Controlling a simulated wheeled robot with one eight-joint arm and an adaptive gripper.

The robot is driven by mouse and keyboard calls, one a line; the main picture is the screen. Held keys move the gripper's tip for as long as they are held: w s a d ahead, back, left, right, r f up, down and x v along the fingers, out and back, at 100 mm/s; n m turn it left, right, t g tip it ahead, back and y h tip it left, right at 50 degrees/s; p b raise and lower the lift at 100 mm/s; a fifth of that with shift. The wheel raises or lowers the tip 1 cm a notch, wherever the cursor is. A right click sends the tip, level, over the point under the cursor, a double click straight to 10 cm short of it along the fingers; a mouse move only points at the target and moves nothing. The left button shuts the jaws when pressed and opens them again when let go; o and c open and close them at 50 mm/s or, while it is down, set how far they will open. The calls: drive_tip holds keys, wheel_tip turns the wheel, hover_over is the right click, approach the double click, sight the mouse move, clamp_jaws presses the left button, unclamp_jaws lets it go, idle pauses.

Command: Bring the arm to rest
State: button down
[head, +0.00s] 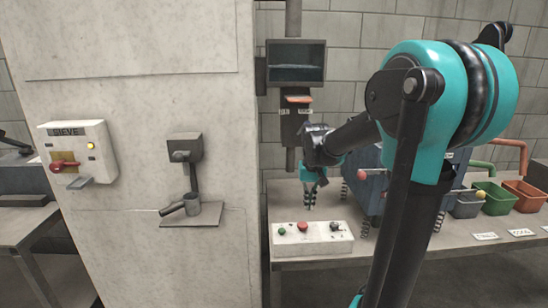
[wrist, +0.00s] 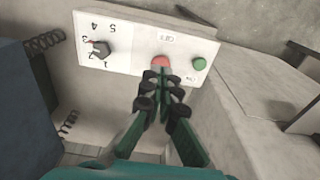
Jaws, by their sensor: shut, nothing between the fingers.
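My gripper (head: 310,203) is shut and empty, pointing down above the white control box (head: 318,246) on the bench. In the wrist view my gripper (wrist: 163,75) has its fingertips together, overlapping the lower edge of the red button (wrist: 161,61) in the picture. I cannot tell whether the tips touch the button; in the head view they appear above the box. The box also carries a green button (wrist: 199,64) and a black dial (wrist: 99,50) with numbers. My teal and black arm reaches in from the right of the head view.
A pale cabinet wall (head: 140,110) stands close on the left, with a SIEVE switch box (head: 80,150) and a small spout fixture (head: 186,175). A blue machine (head: 370,180) on springs stands behind my arm. Green (head: 495,200) and red bins (head: 525,197) sit at the right.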

drive_tip(key=s+d+f+t, duration=0.1)
drive_tip(key=s+f, duration=0.5)
drive_tip(key=s, duration=0.3)
drive_tip(key=s+d+f+t, duration=0.1)
drive_tip(key=s+f, duration=0.4)
drive_tip(key=s, duration=0.5)
drive_tip(key=shift+d+f+t, duration=0.35)
drive_tip(key=shift+t, duration=0.25)
